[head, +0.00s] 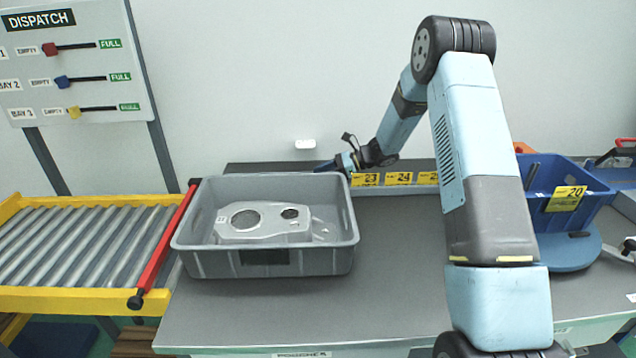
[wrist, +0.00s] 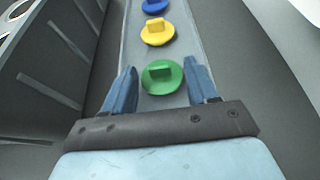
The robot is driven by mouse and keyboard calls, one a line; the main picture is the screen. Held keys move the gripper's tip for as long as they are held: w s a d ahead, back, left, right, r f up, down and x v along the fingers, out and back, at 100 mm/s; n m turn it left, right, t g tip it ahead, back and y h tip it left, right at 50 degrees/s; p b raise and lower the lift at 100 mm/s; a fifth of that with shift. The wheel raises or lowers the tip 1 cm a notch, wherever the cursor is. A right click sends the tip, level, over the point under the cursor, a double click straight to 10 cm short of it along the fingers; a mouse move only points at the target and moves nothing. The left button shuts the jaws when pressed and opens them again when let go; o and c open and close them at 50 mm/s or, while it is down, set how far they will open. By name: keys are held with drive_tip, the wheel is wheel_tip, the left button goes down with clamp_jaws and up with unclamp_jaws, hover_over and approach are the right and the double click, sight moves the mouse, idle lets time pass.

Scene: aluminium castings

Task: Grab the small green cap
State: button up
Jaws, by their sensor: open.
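The small green cap (wrist: 161,78) is round with a raised tab on top. It lies on a grey strip in the wrist view, between and just ahead of the two blue fingers of my gripper (wrist: 160,90). The fingers are open, one on each side of the cap, with a gap to it. In the head view my gripper (head: 335,164) is at the back of the table, behind the grey crate's right corner. The green cap cannot be made out there.
A yellow cap (wrist: 157,32) and a blue cap (wrist: 154,6) lie further along the strip. A grey crate (head: 268,265) holding a metal casting (head: 262,222) stands on the left, beside a roller conveyor (head: 70,245). A blue bin (head: 590,205) stands right. The middle tabletop is clear.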

drive_tip(key=shift+c, duration=0.3)
clamp_jaws()
